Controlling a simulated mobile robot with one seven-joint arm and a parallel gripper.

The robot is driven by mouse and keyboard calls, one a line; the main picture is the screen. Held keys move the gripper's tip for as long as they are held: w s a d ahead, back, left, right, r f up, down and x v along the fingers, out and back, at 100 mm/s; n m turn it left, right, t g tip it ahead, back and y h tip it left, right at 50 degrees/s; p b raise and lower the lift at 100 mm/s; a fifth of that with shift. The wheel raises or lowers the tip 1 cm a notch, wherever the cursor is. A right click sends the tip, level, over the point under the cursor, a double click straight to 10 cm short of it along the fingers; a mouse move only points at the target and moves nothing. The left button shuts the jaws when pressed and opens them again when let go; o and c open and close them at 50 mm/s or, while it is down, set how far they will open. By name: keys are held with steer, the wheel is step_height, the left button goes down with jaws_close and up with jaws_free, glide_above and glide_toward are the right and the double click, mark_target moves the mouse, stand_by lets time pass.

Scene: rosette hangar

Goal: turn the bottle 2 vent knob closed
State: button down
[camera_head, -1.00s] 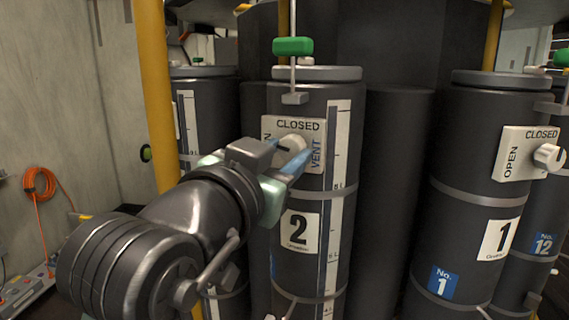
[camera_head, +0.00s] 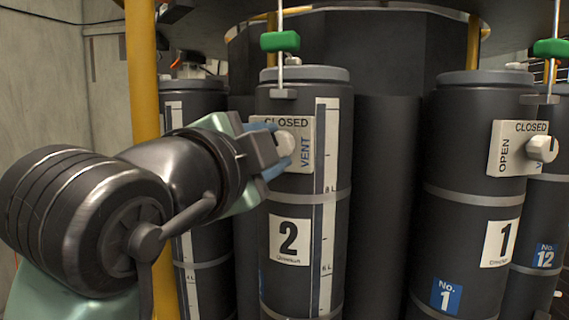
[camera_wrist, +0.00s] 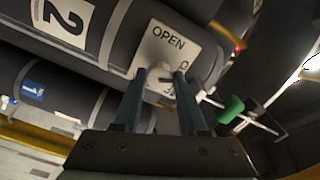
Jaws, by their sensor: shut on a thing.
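The round off-white vent knob (camera_head: 286,144) sits on this plate. My gripper (camera_head: 279,147) reaches in from the left and is shut on the knob, one blue finger above it and one below. The wrist view shows the knob (camera_wrist: 160,72) between both fingers and OPEN on the plate (camera_wrist: 172,40). The knob's pointer direction is unclear.
Bottle 1 (camera_head: 465,230) stands to the right with a similar knob (camera_head: 541,148). A green handle (camera_head: 280,41) on a thin rod is above bottle 2. A yellow post (camera_head: 142,70) rises behind my arm at the left. More dark cylinders stand close behind.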

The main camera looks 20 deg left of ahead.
steer(key=shift+m+b, duration=1.05)
steer(key=shift+m, duration=1.15)
steer(key=shift+c, duration=2.2)
jaws_free()
steer(key=shift+s+d, duration=0.1)
